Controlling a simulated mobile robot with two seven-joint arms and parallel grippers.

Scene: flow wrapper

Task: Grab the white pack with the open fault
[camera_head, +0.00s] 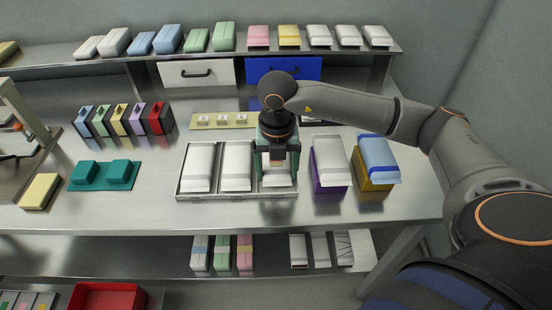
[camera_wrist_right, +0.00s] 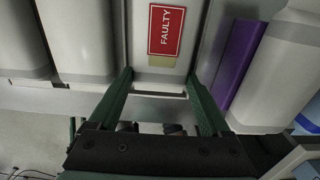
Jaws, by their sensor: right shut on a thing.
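A white pack (camera_head: 278,178) with a red FAULTY label is in the right compartment of the metal tray (camera_head: 215,197). In the right wrist view the pack (camera_wrist_right: 180,62) shows its label and a tan patch, with a dark slit line at its near end. My right gripper (camera_head: 277,168) points down with its green fingers on either side of this pack, shut on it. The fingers (camera_wrist_right: 160,78) also frame it in the wrist view. Two other white packs, the left one (camera_head: 198,168) and the middle one (camera_head: 236,168), lie beside it. My left gripper is not in view.
A purple box (camera_head: 330,187) topped with a white pack and a gold box (camera_head: 375,184) topped with a blue-and-white pack stand right of the tray. Teal blocks (camera_head: 105,173) and a yellow pack (camera_head: 40,190) lie left. Several packs line the back shelf (camera_head: 230,53).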

